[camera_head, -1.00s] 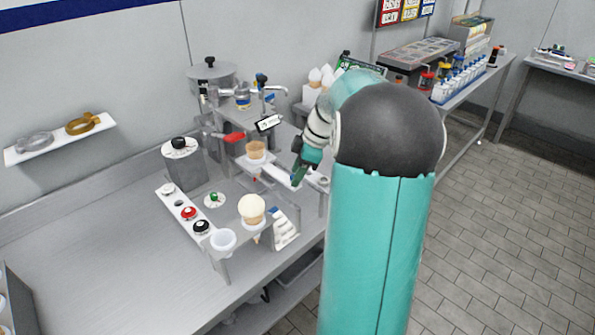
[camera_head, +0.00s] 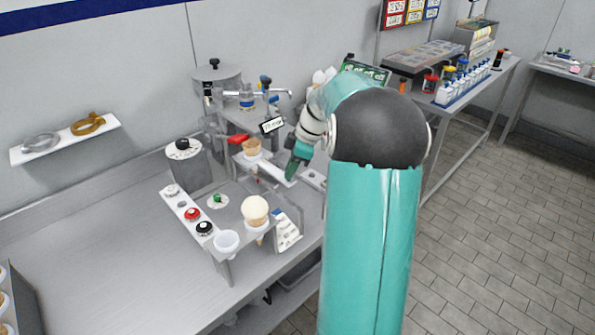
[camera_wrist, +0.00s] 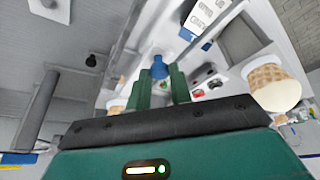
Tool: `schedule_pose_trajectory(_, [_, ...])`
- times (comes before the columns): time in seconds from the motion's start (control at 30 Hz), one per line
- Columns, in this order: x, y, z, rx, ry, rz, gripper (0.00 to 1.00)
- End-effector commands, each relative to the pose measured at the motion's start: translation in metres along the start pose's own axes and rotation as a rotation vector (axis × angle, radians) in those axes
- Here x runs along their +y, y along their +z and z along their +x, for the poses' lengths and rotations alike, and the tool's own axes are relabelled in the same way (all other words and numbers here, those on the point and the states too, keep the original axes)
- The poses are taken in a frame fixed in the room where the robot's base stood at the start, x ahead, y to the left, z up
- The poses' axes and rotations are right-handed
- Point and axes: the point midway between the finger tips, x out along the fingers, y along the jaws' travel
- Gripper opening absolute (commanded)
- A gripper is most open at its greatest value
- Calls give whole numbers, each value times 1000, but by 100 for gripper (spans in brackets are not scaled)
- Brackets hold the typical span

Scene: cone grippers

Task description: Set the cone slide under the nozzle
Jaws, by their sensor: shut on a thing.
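The cone slide (camera_head: 270,172) is a white strip on the metal stand, with an empty wafer cone (camera_head: 251,147) upright at its far left end. My gripper (camera_head: 291,174) is at the slide's near right end. In the wrist view its green fingers (camera_wrist: 162,82) are shut on a blue knob (camera_wrist: 159,64), apparently the slide's handle; the head view hides this grip. The dispenser with its metal spout (camera_head: 282,93) stands behind the cone. I cannot tell whether the cone is directly beneath the nozzle.
A scooped cone (camera_head: 255,212) and an empty white cup (camera_head: 227,241) sit in a holder in front. Red, black and white knobs (camera_head: 192,214) line a panel at left. A small sign (camera_head: 272,124) hangs near the cone. The left counter (camera_head: 110,250) is clear.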

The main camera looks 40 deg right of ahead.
Motion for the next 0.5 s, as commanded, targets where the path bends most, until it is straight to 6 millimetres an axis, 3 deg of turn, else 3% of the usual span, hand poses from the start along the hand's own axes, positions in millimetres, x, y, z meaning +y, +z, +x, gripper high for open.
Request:
schedule_pose_trajectory(0.2, [3, -3, -1, 4, 11, -3, 0])
schedule_pose_trajectory(0.23, [3, -4, -1, 4, 11, -3, 25])
schedule_pose_trajectory(0.3, [2, -4, -1, 5, 10, -3, 39])
schedule_pose_trajectory(0.33, [2, -4, -1, 4, 9, -3, 42])
schedule_pose_trajectory(0.5, [2, -2, -1, 3, 8, -2, 42])
